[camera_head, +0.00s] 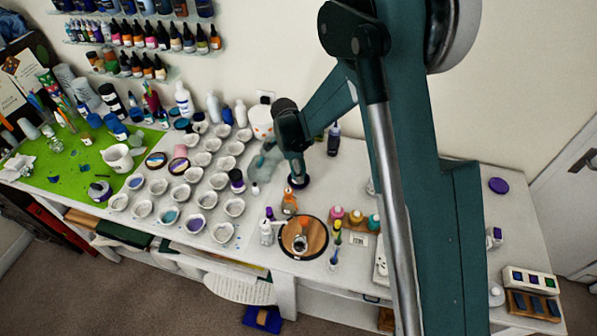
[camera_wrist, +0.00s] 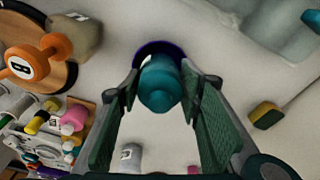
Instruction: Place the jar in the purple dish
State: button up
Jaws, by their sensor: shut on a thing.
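The jar (camera_wrist: 160,88) has a rounded teal top and sits between my gripper's fingertips (camera_wrist: 163,76) in the wrist view. My gripper (camera_head: 296,160) is shut on it, pointing down over the white table. A dark purple round dish (camera_wrist: 158,47) shows directly behind the jar. Its purple edge also shows under my gripper in the head view (camera_head: 298,183). The jar covers much of the dish, so I cannot tell whether its base touches the dish. The jar itself is mostly hidden by my gripper in the head view.
A round wooden board (camera_head: 316,237) with bottles on it stands in front. Many small white cups (camera_head: 196,173) fill the table to the left. A yellow-and-dark sponge (camera_wrist: 265,115) lies to the right in the wrist view. Another flat purple disc (camera_head: 498,185) lies far right.

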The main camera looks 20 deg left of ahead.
jog(key=shift+f+b, duration=0.45)
jog(key=shift+b, duration=0.1)
jog(key=o, duration=1.1)
jog(key=shift+r, duration=0.2)
jog(key=shift+r+p, duration=0.3)
jog(key=shift+p, duration=0.25)
jog(key=shift+s+a+r+b, duration=0.1)
jog(key=shift+a+r+b, duration=0.2)
jog(key=shift+r, duration=1.65)
jog(key=shift+s+a+r+b, duration=0.15)
jog(key=shift+a+r, duration=0.1)
jog(key=shift+r, duration=1.75)
jog(key=shift+s+a+r+b, duration=0.1)
jog(key=shift+a+r+b, duration=0.2)
jog(key=shift+r, duration=1.65)
jog(key=shift+d+r, duration=0.1)
